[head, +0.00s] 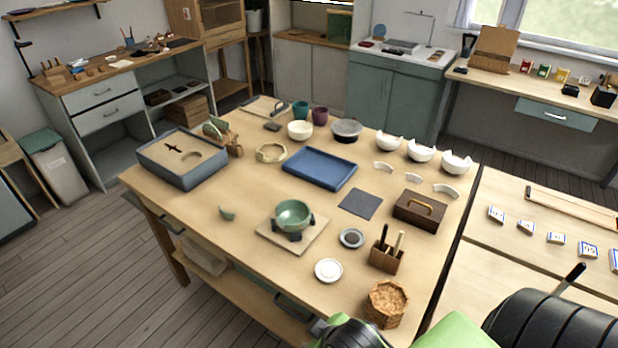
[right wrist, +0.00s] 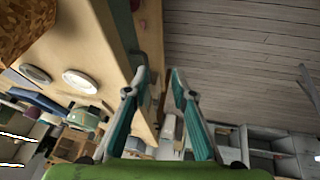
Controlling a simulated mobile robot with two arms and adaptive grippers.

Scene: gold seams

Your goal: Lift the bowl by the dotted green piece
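The green bowl (head: 293,214) sits upright in a dark stand on a pale board (head: 310,242), near the front middle of the table. A small curved green piece (head: 227,213) lies apart on the table to its left; no dots can be made out at this size. The bowl also shows small in the right wrist view (right wrist: 82,117). My right gripper (right wrist: 157,72) is open, with nothing between its fingers; it is beside the table edge, with floor behind it. My left gripper is in neither view.
A white dish (head: 328,270), a round dark-centred dish (head: 351,238), a tool holder (head: 386,256) and a woven basket (head: 386,303) stand right of the bowl. A blue tray (head: 319,168) lies behind.

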